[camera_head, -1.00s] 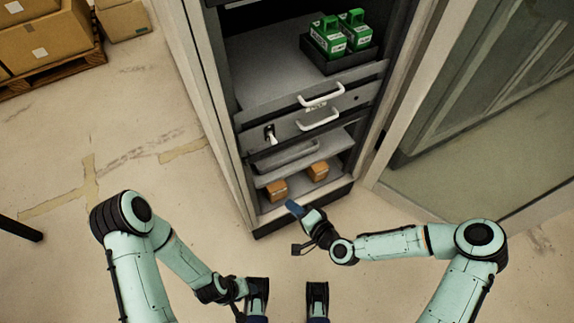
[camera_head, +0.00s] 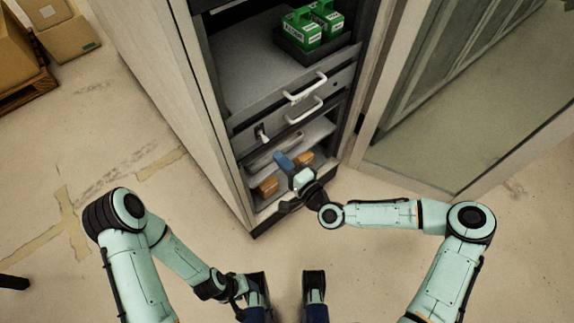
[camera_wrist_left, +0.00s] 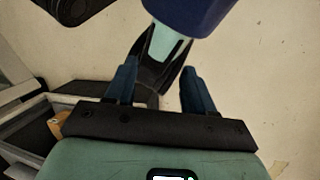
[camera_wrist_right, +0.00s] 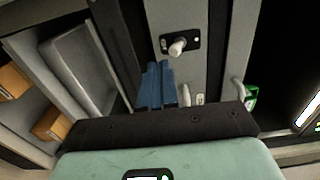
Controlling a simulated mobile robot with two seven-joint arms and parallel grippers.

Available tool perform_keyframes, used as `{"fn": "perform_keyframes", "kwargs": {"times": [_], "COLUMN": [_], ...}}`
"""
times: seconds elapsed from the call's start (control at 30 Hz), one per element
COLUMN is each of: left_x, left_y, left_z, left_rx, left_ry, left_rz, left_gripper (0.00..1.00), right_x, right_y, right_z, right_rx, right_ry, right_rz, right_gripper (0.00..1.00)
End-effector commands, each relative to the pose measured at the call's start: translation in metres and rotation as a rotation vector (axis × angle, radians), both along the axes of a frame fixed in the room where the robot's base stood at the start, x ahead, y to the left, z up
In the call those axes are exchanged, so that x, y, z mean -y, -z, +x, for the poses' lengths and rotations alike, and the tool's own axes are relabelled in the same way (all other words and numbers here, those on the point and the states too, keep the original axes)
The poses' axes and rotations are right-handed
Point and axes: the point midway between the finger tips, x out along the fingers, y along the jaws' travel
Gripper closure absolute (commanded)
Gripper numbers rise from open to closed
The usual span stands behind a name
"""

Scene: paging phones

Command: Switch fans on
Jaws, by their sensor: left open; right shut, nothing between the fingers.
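A small white switch lever (camera_head: 261,134) on a dark plate sits at the left of the cabinet's drawer fronts. In the right wrist view it is a round white knob (camera_wrist_right: 177,46) on a black plate, just beyond my fingertips and a little to their right. My right gripper (camera_head: 281,159) is shut and empty, in front of the cabinet's lower part, below and right of the switch. Its blue fingers (camera_wrist_right: 157,68) lie together in the right wrist view. My left gripper (camera_wrist_left: 157,72) is open and empty, away from the cabinet. The fans are not seen.
The cabinet holds green boxes (camera_head: 313,30) in a dark tray above two white drawer handles (camera_head: 305,87). Orange-brown boxes (camera_head: 267,186) lie on its lower shelf. A glass-panelled door (camera_head: 440,140) is at the right. Floor at the left is clear; cartons (camera_head: 65,38) stand far left.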

Motion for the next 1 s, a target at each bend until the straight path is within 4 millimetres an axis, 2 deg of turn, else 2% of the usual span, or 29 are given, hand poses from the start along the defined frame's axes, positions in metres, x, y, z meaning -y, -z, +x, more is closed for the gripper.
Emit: {"fn": "perform_keyframes", "kwargs": {"times": [0.2,0.5,1.0], "left_x": [-0.003,-0.008,-0.009], "left_y": [0.007,0.016,0.017], "left_z": [0.006,0.018,0.021], "left_rx": [0.016,0.049,0.057], "left_ry": [-0.007,-0.021,-0.024], "left_rz": [0.008,0.023,0.026], "left_gripper": [0.46,0.46,0.46], "right_x": [-0.017,-0.032,-0.035], "right_y": [0.001,0.001,0.000], "right_z": [0.022,0.043,0.047], "right_rx": [0.001,-0.001,-0.001], "right_ry": [-0.001,-0.001,-0.001], "right_rz": [0.001,-0.001,-0.001], "right_gripper": [1.00,1.00,1.00]}}
